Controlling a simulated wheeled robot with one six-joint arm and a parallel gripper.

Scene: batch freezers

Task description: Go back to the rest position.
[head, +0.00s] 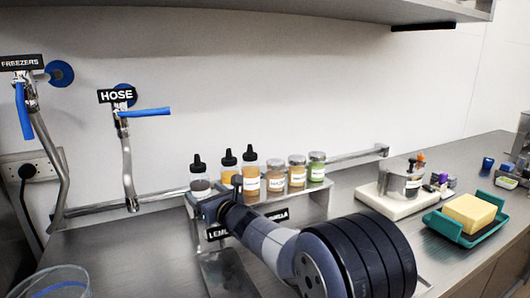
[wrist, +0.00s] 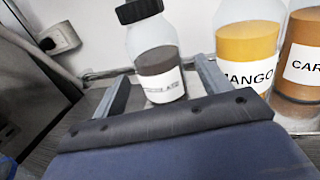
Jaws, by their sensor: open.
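My gripper (head: 203,200) is at the left end of the small bottle shelf (head: 318,202) in the head view. In the wrist view my gripper (wrist: 162,88) has its two fingers spread apart. A bottle with a black cap, dark brown content and a white label (wrist: 158,68) shows upright between the fingertips in that picture. I cannot tell whether it is within their reach or just beyond. The same bottle (head: 198,166) shows in the head view, its lower part partly hidden by my gripper. My arm reaches in from the lower right and hides part of the counter.
To the right stand a mango bottle (wrist: 247,45), another sauce bottle (head: 250,170) and several lidded jars (head: 297,173). A hose tap (head: 127,150) and freezers tap (head: 40,130) are on the left.

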